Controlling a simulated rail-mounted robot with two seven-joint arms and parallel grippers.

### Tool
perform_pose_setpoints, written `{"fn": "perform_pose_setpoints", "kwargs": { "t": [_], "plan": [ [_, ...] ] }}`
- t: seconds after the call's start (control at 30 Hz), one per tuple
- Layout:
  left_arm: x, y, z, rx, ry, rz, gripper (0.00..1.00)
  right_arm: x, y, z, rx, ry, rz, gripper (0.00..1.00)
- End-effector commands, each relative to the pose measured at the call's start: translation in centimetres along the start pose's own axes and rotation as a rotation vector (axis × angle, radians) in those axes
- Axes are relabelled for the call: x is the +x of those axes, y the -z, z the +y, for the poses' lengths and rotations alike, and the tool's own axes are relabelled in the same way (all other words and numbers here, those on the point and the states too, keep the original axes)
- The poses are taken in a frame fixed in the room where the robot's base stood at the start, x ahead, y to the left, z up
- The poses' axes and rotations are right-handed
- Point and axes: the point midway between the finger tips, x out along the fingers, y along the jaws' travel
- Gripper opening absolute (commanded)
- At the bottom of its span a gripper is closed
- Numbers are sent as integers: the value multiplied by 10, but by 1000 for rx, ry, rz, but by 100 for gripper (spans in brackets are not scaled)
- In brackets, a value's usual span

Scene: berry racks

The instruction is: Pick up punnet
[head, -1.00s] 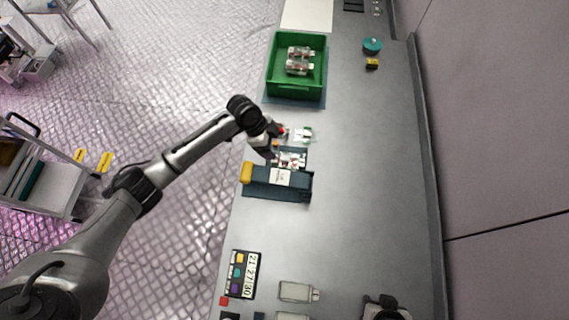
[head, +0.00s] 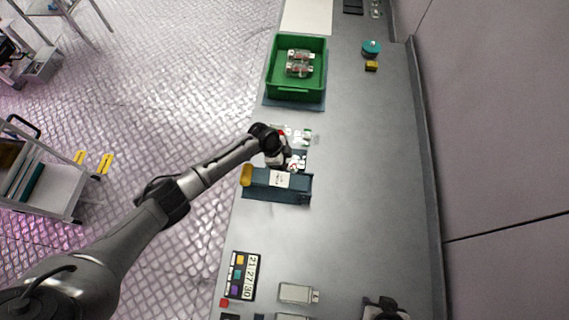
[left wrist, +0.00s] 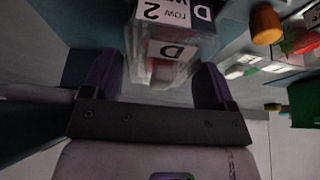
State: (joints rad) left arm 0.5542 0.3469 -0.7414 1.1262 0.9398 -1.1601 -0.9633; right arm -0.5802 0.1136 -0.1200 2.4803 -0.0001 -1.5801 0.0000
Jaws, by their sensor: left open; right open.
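In the head view the punnet (head: 297,166) is partly hidden by my left gripper (head: 287,160), beside the dark blue device. My right gripper (head: 384,307) is at the bottom edge, partly cut off, and looks empty.
The dark blue device (head: 262,192) has a yellow knob (head: 246,175). Another small pack (head: 304,136) lies just behind my gripper. A green crate (head: 274,84) holds punnets farther back. A label panel (head: 240,274) and grey boxes (head: 296,292) lie in front.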

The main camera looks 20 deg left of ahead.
Motion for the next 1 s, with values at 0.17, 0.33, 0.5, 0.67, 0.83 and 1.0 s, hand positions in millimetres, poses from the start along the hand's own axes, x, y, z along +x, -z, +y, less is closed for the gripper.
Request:
{"fn": "perform_pose_setpoints", "kwargs": {
  "t": [0.17,0.33,0.5,0.67,0.83,1.0],
  "plan": [
    [16,0,0,-1,0,0,80,1,0,0,0,0,0,46],
    [20,0,-1,-1,2,0,80,1,0,0,-1,-1,0,46],
    [20,0,-1,-1,2,0,80,1,-1,2,-6,-4,-1,46],
    [20,0,-1,-1,1,0,65,1,-1,3,-11,-8,-2,46],
    [20,0,-1,-1,1,0,49,1,-1,3,-11,-8,-2,46],
    [20,0,-1,-1,2,1,37,1,-1,3,-10,-7,-2,46]
  ]
}}
